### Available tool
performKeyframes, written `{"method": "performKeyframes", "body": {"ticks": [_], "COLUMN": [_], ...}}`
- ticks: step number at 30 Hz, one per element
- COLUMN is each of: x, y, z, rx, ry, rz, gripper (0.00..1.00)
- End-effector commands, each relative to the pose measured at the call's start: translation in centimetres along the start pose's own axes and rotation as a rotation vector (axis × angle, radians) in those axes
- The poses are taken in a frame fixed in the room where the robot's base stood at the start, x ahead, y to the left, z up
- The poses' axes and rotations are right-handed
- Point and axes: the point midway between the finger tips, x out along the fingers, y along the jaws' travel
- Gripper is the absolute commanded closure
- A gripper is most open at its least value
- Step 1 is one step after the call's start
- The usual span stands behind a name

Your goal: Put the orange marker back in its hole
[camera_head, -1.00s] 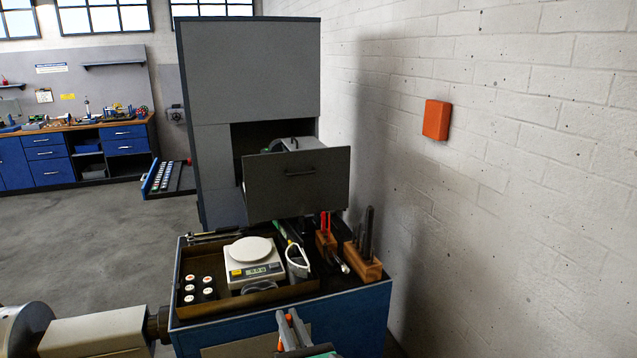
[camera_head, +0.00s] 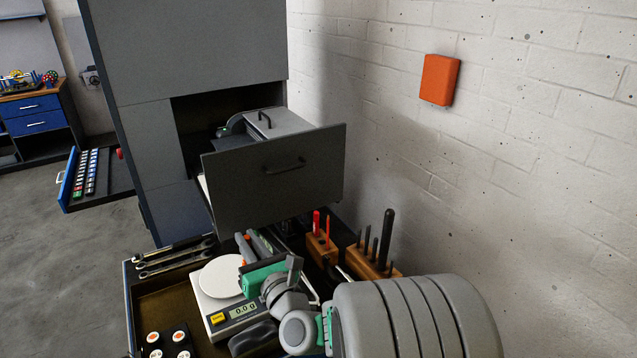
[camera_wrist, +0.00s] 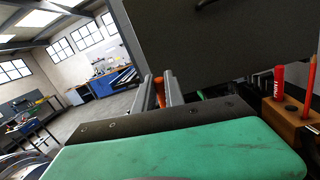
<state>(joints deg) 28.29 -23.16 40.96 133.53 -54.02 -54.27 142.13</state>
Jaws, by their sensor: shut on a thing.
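My gripper (camera_head: 254,246) is over the bench, above and beside the scale, its fingers pointing towards the open drawer. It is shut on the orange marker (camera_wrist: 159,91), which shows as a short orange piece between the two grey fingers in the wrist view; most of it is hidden. A small wooden block (camera_head: 322,252) stands to the right of the gripper, apart from it. The block holds a red marker (camera_head: 316,222) and a thin orange-red stick (camera_head: 327,231). It also shows at the right in the wrist view (camera_wrist: 292,124).
An open grey drawer (camera_head: 280,180) juts out just beyond the gripper. A second wooden block (camera_head: 372,266) with dark tools stands right of the first. A wall (camera_head: 540,200) is at the right.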

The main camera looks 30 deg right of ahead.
Motion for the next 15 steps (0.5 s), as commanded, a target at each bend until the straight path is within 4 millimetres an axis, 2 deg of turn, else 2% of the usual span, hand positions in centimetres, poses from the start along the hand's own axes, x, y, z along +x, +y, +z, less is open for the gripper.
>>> {"method": "performKeyframes", "body": {"ticks": [1,3,6,9,13,15], "x": [1.5,3.2,4.9,5.6,5.7,5.5], "y": [-2.3,-5.4,-10.2,-14.2,-18.4,-20.4], "z": [2.0,4.1,6.8,8.9,10.3,9.8], "rx": [-0.016,-0.038,-0.068,-0.091,-0.114,-0.122], "ry": [0.003,0.018,0.039,0.056,0.073,0.082], "rz": [-0.012,-0.020,-0.032,-0.042,-0.055,-0.061], "gripper": [1.00,1.00,1.00,1.00,1.00,1.00]}}
